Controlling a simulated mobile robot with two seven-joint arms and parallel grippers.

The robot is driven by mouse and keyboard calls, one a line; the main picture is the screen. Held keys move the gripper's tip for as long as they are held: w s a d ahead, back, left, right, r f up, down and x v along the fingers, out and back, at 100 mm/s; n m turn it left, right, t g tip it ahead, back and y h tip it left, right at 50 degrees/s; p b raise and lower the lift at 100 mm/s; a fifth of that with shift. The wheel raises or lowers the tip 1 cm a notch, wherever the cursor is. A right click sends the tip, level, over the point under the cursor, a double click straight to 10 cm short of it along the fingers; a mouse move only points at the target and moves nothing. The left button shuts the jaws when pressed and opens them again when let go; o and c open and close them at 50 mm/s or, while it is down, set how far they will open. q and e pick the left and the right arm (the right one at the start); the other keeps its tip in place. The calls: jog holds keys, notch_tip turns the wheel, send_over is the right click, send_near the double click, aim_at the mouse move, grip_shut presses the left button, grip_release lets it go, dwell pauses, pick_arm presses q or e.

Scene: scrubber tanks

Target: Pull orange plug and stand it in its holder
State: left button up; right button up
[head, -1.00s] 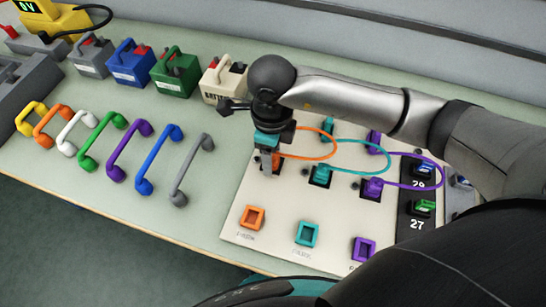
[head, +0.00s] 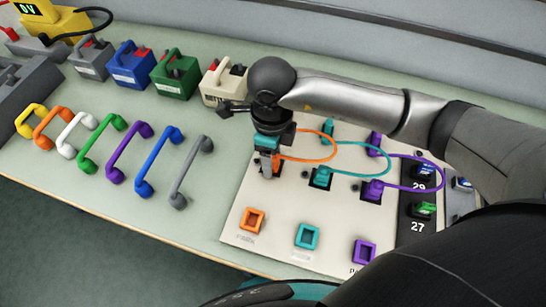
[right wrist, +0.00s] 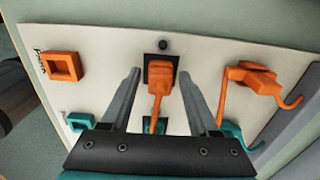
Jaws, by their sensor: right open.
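The orange plug (right wrist: 158,82) sits in a black socket on the pale board, shown in the right wrist view. In the head view it is mostly hidden by my right gripper (head: 268,168). The right gripper (right wrist: 158,92) is open, with one finger on each side of the plug and visible gaps between. The orange cable (head: 322,150) loops to the right at the top of the board. The orange holder, an empty square frame (head: 252,221), is at the board's near left; it also shows in the right wrist view (right wrist: 62,66). My left gripper is not in view.
Teal (head: 321,176) and purple (head: 374,188) plugs sit in sockets to the right. Teal (head: 306,236) and purple (head: 363,251) holders are beside the orange one. Coloured handles and battery boxes stand left of the board.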

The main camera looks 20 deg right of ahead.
grip_shut()
dwell(0.6)
dwell(0.8)
jog(key=o, duration=0.6)
grip_release()
notch_tip(320, 180, up, 15)
jog(key=shift+r+p, duration=0.15)
jog(key=shift+p, duration=0.65)
jog(key=shift+s, duration=0.1)
